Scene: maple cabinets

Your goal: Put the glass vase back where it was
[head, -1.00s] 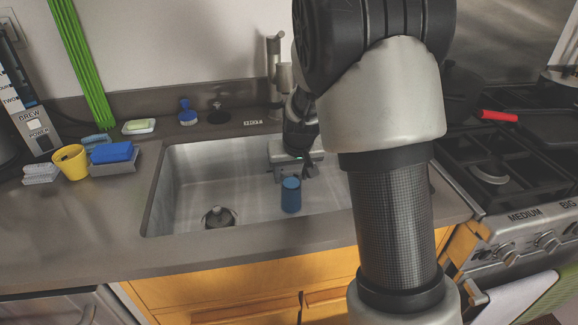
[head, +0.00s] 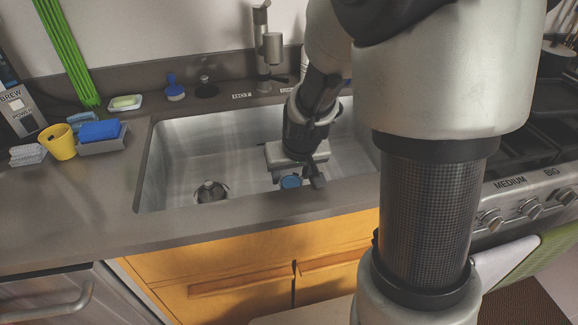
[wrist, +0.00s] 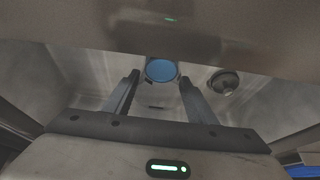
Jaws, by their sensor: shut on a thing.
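The blue glass vase (head: 290,182) is at the front side of the sink, in my gripper (head: 297,177). Mostly its round blue top shows in the head view; its lower part is hidden. In the wrist view the vase (wrist: 161,70) shows as a blue disc between the tips of the two fingers of my gripper (wrist: 160,76). My gripper is shut on it. I cannot tell whether the vase touches the sink floor.
The steel sink (head: 215,140) has a drain (head: 210,192) at left and a faucet (head: 268,48) behind. The front counter strip (head: 200,228) is clear. The stove (head: 530,205) is at right.

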